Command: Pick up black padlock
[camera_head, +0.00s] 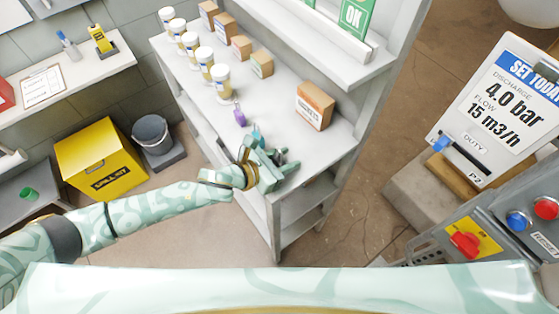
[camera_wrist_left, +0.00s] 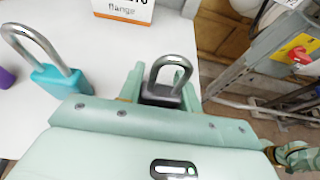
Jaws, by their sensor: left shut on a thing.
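The black padlock (camera_wrist_left: 163,92) has a dark body and a grey metal shackle. It sits between the jaws of my left gripper in the left wrist view, with the shackle pointing up and its lower body hidden. My left gripper (camera_head: 277,166) is shut on it, over the front edge of the shelf top in the head view. I cannot tell whether the padlock still touches the shelf. A teal padlock (camera_wrist_left: 58,80) stands close beside the gripper, apart from it. It also shows in the head view (camera_head: 257,136). A small teal and gold part at the wrist view's lower right may be my right arm.
A purple padlock (camera_head: 239,116) stands beyond the teal one. A cardboard box (camera_head: 314,105) stands on the shelf top (camera_head: 275,95) to the right. Several white jars and boxes line the back left. An upper shelf (camera_head: 330,45) overhangs the far side.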

